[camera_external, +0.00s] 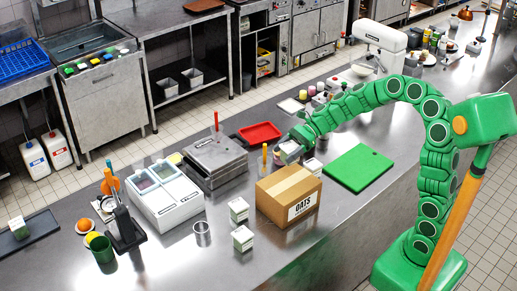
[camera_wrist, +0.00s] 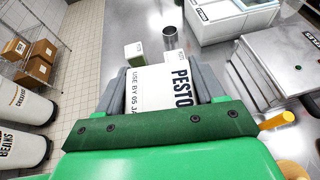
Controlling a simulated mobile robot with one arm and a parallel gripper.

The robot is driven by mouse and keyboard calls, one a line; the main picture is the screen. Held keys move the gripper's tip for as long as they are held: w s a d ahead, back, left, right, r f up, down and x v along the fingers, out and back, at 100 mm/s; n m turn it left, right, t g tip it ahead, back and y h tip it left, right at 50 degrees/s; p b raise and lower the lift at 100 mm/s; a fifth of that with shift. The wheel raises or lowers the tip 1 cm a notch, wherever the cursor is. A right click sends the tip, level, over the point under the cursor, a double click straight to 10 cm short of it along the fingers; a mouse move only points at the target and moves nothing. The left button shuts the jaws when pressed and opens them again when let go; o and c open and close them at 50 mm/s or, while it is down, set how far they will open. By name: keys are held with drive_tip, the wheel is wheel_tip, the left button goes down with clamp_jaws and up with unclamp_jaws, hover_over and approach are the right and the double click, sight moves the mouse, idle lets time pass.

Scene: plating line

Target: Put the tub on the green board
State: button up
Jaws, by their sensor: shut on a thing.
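My gripper (camera_external: 290,151) is shut on a white tub (camera_wrist: 150,85) with a dark PESTO label and a use-by date. In the wrist view the grey fingers of my gripper (camera_wrist: 160,92) lie on both sides of the tub. In the external view the tub is small and mostly hidden by my gripper, which hangs over the counter behind the oats box. The green board (camera_external: 357,168) lies flat on the counter, to the right of and apart from my gripper. Its visible top is bare. The board is not in the wrist view.
A cardboard OATS box (camera_external: 289,195) stands between my gripper and the counter's front edge. Two small cartons (camera_external: 238,209) (camera_external: 243,238) and a metal cup (camera_external: 202,233) stand to its left. A red tray (camera_external: 260,133) and a steel press (camera_external: 215,158) lie behind and left.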

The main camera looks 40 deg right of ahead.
drive_tip(key=s+d+m+t, duration=0.1)
drive_tip(key=s+d, duration=0.3)
drive_tip(key=d, duration=0.5)
drive_tip(key=s+d+t, duration=0.1)
drive_tip(key=s+d, duration=0.2)
drive_tip(key=d, duration=0.6)
drive_tip(key=s+d+m+t, duration=0.1)
drive_tip(key=s+d, duration=0.3)
drive_tip(key=d, duration=0.6)
drive_tip(key=s+d+m, duration=0.1)
drive_tip(key=s+d, duration=0.5)
drive_tip(key=s, duration=0.3)
hover_over(356, 165)
drive_tip(key=shift+t+h, duration=0.4)
drive_tip(key=shift+s+a+f, duration=0.1)
drive_tip(key=shift+s+f, duration=0.05)
drive_tip(key=shift+f, duration=8.95)
drive_tip(key=shift+f, duration=0.1)
